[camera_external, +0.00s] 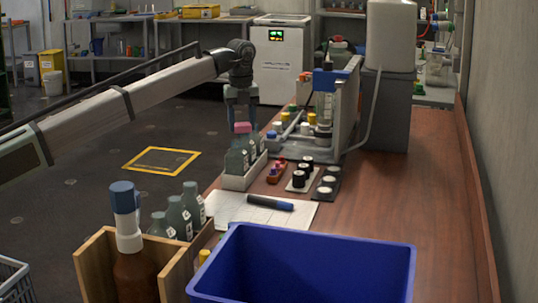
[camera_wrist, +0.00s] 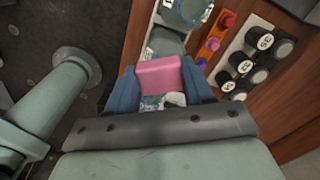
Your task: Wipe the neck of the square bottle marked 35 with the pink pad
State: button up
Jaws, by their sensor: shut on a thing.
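My gripper (camera_external: 242,122) is shut on the pink pad (camera_external: 243,128). In the wrist view the pad (camera_wrist: 160,76) sits between the blue fingertips of my gripper (camera_wrist: 159,88). The gripper points down over several square grey-green bottles (camera_external: 237,160) standing in a white tray (camera_external: 236,184) at the table's left edge. The pad is at the bottle tops; I cannot tell whether it touches a neck. The bottle labels are too small to read, so I cannot tell which is marked 35. In the wrist view a bottle (camera_wrist: 186,12) shows beyond the pad.
Black vials (camera_external: 299,178) and a small red rack (camera_external: 277,172) stand right of the tray. A pen (camera_external: 270,203) lies on paper (camera_external: 240,213) in front. A blue bin (camera_external: 300,262) and wooden box (camera_external: 97,255) fill the foreground. The table's right side is clear.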

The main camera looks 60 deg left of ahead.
jog(key=shift+f, duration=0.15)
jog(key=shift+w+d, duration=0.55)
jog(key=shift+d, duration=0.1)
jog(key=shift+s, duration=0.15)
jog(key=shift+s, duration=0.5)
jog(key=shift+w+a+r, duration=0.15)
jog(key=shift+r, duration=0.05)
jog(key=shift+w+a+f, duration=0.1)
jog(key=shift+w+a, duration=0.45)
